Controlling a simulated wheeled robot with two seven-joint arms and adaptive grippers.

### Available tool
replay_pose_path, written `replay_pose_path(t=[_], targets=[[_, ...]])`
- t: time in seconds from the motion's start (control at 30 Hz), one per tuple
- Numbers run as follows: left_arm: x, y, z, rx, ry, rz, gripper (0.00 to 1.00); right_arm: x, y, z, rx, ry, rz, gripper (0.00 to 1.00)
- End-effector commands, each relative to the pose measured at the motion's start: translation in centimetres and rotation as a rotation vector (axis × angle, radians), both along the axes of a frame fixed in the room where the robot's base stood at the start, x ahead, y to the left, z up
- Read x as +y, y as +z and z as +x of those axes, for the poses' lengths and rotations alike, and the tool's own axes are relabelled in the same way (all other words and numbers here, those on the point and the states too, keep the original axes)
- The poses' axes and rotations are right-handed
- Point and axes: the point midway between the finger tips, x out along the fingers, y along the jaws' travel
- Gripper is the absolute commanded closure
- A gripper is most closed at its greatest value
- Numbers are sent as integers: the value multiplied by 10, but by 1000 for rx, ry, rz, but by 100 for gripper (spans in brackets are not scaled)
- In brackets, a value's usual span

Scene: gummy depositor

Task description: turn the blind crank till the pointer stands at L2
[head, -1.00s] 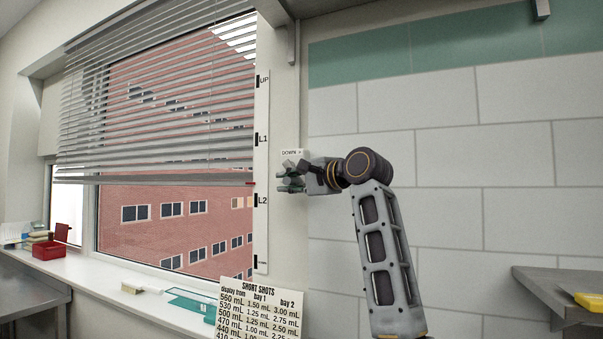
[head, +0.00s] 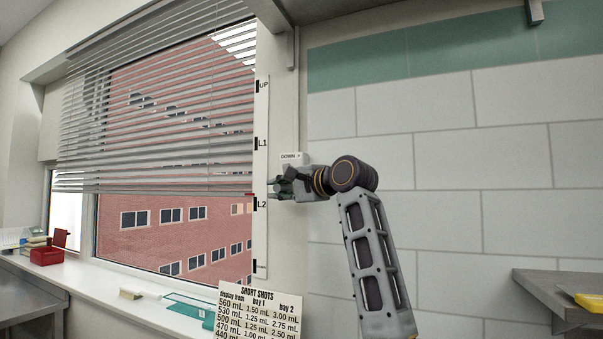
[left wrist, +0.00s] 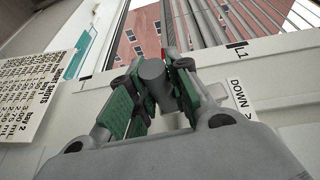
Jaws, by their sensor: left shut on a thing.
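The slatted blind (head: 160,110) hangs over the upper part of the window. Its red pointer (head: 250,194) stands just above the L2 mark (head: 259,204) on the white scale strip (head: 262,230), well below L1 (head: 259,143). My left gripper (head: 279,188) is at the wall just right of the strip, under the DOWN label (head: 290,156). In the left wrist view, its green-padded fingers (left wrist: 155,95) are shut on the grey crank knob (left wrist: 152,72). The rest of the crank is mostly hidden by the gripper. My right gripper is not in view.
A SHORT SHOTS card (head: 258,312) stands below the strip. The sill (head: 100,284) holds a red box (head: 47,256) and a teal item (head: 190,305). A grey shelf (head: 560,290) juts out at the right. The tiled wall between is clear.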

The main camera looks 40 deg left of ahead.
Motion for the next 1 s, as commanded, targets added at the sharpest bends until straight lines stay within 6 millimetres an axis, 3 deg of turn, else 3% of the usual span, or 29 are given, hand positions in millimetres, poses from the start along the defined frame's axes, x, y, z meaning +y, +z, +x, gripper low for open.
replay_pose_path(t=[0.53, 1.0], targets=[[24, 3, -8, 0, 4, -3, 98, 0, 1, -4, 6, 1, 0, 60], [25, 6, -9, -2, 2, 2, 98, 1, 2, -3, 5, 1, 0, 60]])
